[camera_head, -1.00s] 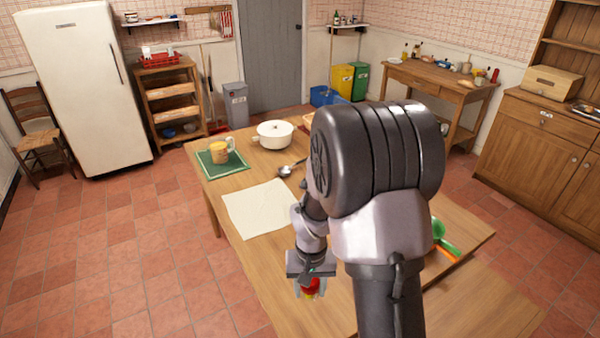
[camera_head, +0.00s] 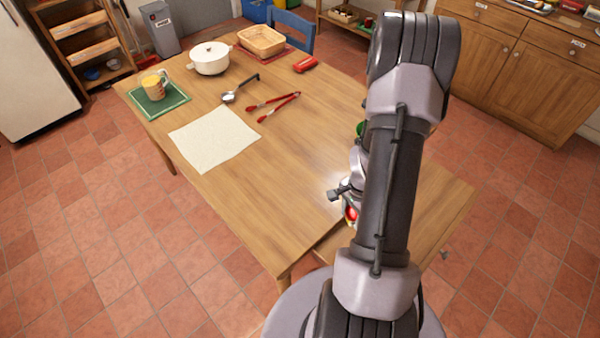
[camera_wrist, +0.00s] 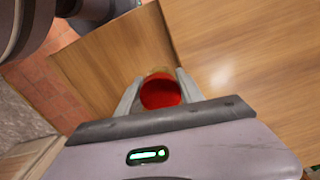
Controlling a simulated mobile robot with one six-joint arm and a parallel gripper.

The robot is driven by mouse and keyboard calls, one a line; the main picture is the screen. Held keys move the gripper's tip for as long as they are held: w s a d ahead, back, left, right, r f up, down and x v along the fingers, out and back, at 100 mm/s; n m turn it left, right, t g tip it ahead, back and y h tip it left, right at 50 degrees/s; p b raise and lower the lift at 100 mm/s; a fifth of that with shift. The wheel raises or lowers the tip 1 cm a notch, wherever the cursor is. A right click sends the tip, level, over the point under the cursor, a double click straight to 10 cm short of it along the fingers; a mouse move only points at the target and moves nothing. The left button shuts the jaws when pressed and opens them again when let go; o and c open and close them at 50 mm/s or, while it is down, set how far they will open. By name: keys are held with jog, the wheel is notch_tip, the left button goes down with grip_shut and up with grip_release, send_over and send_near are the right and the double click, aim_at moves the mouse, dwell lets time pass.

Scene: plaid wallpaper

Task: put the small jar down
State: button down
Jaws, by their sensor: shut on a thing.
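The small jar with a red lid (camera_wrist: 160,92) is between the two fingers of my gripper (camera_wrist: 158,95), which is shut on it. In the head view the jar (camera_head: 351,214) shows as a small red and yellow patch beside my arm, near the front edge of the table. My gripper (camera_head: 346,198) is partly hidden by my arm there. In the wrist view wood lies behind the jar. I cannot tell whether the jar touches it.
The wooden table (camera_head: 250,185) has clear room at its front and middle.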

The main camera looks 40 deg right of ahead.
jog(key=b, duration=0.2)
send_over(311, 210)
jog(key=shift+s+d+f, duration=0.15)
jog(key=shift+d+f, duration=0.05)
jog(key=shift+f, duration=0.5)
jog(key=shift+w+a+f, duration=0.15)
jog(key=shift+w+f, duration=0.05)
jog(key=shift+f, duration=0.1)
jog(key=shift+f+b, duration=0.6)
jog(key=shift+f, duration=0.8)
jog(key=shift+f, duration=0.2)
jog(key=c, duration=0.7)
grip_release()
jog(key=shift+c, duration=0.2)
jog(key=shift+r, duration=0.1)
